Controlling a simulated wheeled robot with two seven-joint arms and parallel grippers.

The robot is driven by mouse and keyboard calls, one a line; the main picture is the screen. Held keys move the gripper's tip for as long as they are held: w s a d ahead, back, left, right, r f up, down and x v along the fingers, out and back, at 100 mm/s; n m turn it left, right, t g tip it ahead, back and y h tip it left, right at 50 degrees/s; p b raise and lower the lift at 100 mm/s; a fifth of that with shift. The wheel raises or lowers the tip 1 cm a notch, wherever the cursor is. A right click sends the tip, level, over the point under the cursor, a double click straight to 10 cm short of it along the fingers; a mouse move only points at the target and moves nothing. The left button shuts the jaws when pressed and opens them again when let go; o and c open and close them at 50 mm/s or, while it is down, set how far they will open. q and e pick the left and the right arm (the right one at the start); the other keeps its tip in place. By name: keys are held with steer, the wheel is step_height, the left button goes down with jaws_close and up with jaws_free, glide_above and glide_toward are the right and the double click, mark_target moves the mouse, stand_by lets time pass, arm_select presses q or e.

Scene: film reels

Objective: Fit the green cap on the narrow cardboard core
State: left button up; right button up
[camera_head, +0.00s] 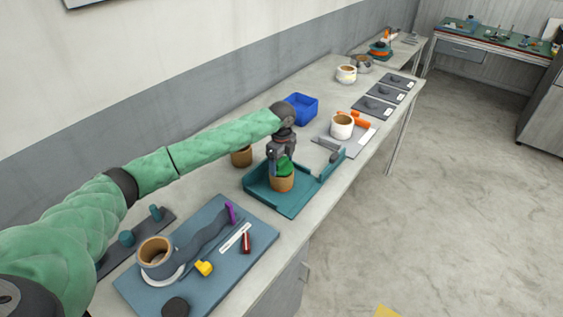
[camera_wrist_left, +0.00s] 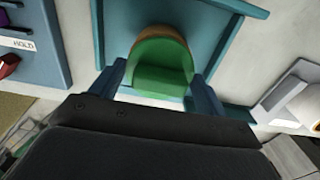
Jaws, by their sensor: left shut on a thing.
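The green cap (camera_head: 285,169) is at the top of a narrow cardboard core (camera_head: 281,184), which stands upright in a teal tray (camera_head: 292,209). My left gripper (camera_head: 282,161) points down over the core and is shut on the cap. In the left wrist view the green cap (camera_wrist_left: 160,66) lies between the two fingers (camera_wrist_left: 160,88), and a brown edge of the core (camera_wrist_left: 165,31) shows beyond it. I cannot tell whether the cap is seated in the core or just above it. My right gripper is out of view.
A blue mat (camera_head: 205,215) holds a wider cardboard ring (camera_head: 155,250), a yellow piece (camera_head: 204,268) and a red item (camera_head: 246,243). Another brown core (camera_head: 241,157) stands behind the tray. A blue bin (camera_head: 301,108) and a white roll (camera_head: 342,125) stand farther along the bench.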

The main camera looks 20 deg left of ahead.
mark_target(281, 160)
arm_select(q)
steer(key=shift+f, duration=0.5)
steer(key=o, duration=0.7)
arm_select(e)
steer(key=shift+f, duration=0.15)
arm_select(q)
steer(key=shift+r+p, duration=1.35)
steer(key=shift+r, duration=0.4)
steer(key=shift+r+p, duration=0.85)
steer(key=shift+r, duration=0.25)
steer(key=shift+r+p, duration=1.1)
steer(key=shift+r, duration=0.3)
steer(key=shift+r+p, duration=0.95)
steer(key=shift+r, duration=0.3)
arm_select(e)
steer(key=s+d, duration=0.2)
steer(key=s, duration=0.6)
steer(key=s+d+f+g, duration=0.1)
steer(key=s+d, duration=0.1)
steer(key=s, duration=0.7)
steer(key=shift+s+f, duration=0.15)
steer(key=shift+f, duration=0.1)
